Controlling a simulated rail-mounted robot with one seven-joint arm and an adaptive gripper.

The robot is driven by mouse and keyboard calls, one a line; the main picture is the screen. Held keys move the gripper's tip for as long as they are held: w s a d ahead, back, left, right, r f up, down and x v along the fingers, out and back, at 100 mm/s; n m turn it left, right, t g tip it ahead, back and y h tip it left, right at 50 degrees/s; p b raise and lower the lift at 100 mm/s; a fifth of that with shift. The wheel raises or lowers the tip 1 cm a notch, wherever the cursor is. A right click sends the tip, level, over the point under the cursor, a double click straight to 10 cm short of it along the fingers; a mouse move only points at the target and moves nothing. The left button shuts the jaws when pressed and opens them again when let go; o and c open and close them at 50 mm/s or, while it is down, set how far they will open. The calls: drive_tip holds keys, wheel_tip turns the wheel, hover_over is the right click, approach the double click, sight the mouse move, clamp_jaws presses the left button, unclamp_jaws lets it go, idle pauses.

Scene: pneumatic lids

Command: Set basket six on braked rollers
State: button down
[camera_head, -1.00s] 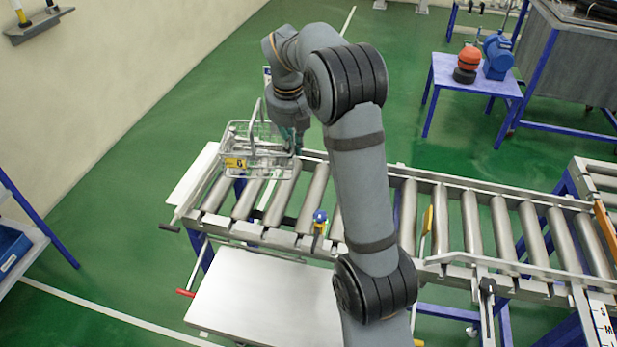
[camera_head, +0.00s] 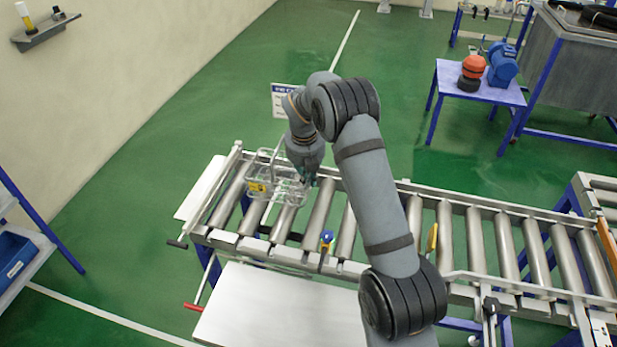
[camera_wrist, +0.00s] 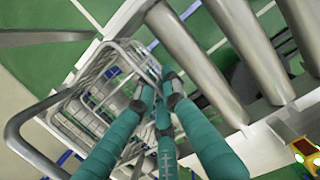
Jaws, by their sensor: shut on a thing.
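A wire basket (camera_head: 262,188) with a yellow tag sits at the left end of the roller conveyor (camera_head: 318,213), on or just above the rollers; I cannot tell which. The tag's number is too small to read. My gripper (camera_head: 307,178) is at the basket's right side. In the wrist view the teal fingers of my gripper (camera_wrist: 160,95) are shut on the rim of the basket (camera_wrist: 95,105), whose handle loop lies to the left. The rollers (camera_wrist: 190,55) show beside and beyond it. The finger contact is partly hidden.
A blue-knobbed lever (camera_head: 326,238) and a yellow lever (camera_head: 432,238) stand along the conveyor. A red-tipped handle (camera_head: 195,307) sticks out at front left. A bare metal table (camera_head: 275,310) is in front. Rollers right of the basket are clear.

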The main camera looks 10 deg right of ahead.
drive_tip(key=shift+f, duration=0.1)
drive_tip(key=shift+f, duration=0.1)
drive_tip(key=c, duration=1.9)
unclamp_jaws()
drive_tip(key=shift+c, duration=0.2)
drive_tip(key=shift+o, duration=0.4)
drive_tip(key=b+v, duration=0.1)
drive_tip(key=v, duration=1.1)
